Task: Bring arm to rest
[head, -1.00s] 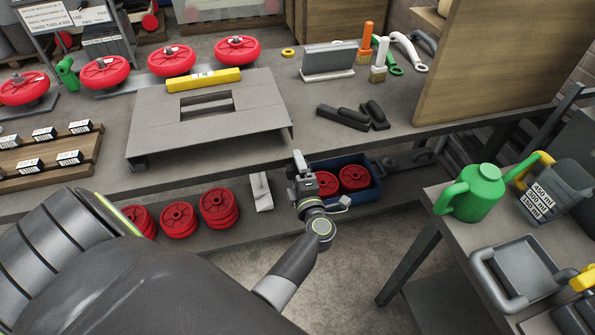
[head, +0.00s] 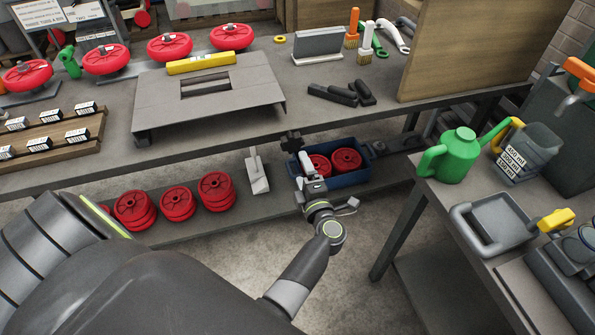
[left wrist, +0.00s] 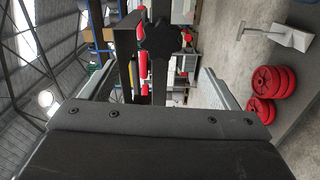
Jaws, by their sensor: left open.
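My left gripper (head: 305,160) is in front of the bench's front edge, above the lower shelf, with my forearm reaching up to it from below. In the left wrist view its two fingers stand wide apart with nothing between them (left wrist: 158,72). A black star-shaped knob (head: 292,142) shows just beyond the fingertips, near the bench edge; it also shows in the left wrist view (left wrist: 160,40), apart from the fingers. My right gripper is not in view.
The bench (head: 330,110) carries red wheels (head: 170,46), a grey plate stand (head: 150,100) and black bars. Below are a blue crate (head: 345,180) of red wheels and red stacks (head: 216,190). A side table (head: 440,195) with a green can (head: 455,155) stands right. Floor between is clear.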

